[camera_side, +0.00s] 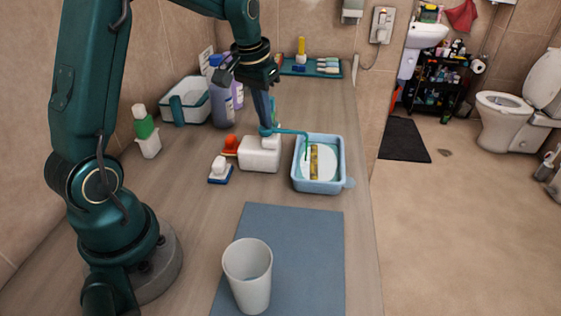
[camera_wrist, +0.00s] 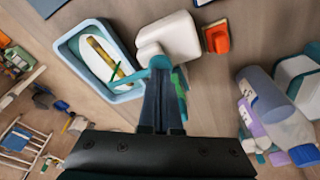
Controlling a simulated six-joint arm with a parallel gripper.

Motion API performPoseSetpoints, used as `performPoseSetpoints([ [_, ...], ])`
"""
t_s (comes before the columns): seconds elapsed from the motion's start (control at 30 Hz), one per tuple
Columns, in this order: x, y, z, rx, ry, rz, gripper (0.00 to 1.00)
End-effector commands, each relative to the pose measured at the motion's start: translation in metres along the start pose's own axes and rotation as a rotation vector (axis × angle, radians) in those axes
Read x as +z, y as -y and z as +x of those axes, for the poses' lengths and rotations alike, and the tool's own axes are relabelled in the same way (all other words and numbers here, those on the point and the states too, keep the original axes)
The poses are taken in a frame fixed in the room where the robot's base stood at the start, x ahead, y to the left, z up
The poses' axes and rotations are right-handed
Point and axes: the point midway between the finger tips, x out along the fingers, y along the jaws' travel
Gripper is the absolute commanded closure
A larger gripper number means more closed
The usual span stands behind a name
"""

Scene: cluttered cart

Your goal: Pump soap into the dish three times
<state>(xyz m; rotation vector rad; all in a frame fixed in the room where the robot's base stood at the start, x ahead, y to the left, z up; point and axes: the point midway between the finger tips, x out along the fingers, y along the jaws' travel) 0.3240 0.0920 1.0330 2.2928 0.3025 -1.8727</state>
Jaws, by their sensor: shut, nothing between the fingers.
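The soap dispenser (camera_side: 260,155) is a squat white bottle with a teal pump head (camera_side: 290,131). Its long spout reaches right and bends down over the dish. The dish (camera_side: 320,188) is a light blue tub with a handle, holding a white oval piece and a yellow strip. My gripper (camera_side: 266,124) is shut and empty, pointing down, its fingertips at the top of the pump head. In the wrist view the fingers (camera_wrist: 161,90) hide part of the pump head (camera_wrist: 135,76); the white bottle (camera_wrist: 170,38) and dish (camera_wrist: 70,42) show beyond. I cannot tell whether the pump is pressed.
A white cup (camera_side: 248,275) stands on a blue mat (camera_side: 310,240) in front. A blue-and-white brush (camera_side: 220,170) and an orange item (camera_side: 231,145) sit left of the dispenser. Purple bottles (camera_side: 222,100), a white basket (camera_side: 185,103) and a teal tray (camera_side: 300,70) stand behind.

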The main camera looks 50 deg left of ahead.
Motion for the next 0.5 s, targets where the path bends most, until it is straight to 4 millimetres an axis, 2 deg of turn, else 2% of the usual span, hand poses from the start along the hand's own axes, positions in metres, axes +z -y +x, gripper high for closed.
performPoseSetpoints([
  [0.27,0.000,0.000,0.000,0.000,0.002,0.000,1.00],
  [0.5,-0.004,0.000,-0.015,0.000,0.000,0.001,1.00],
])
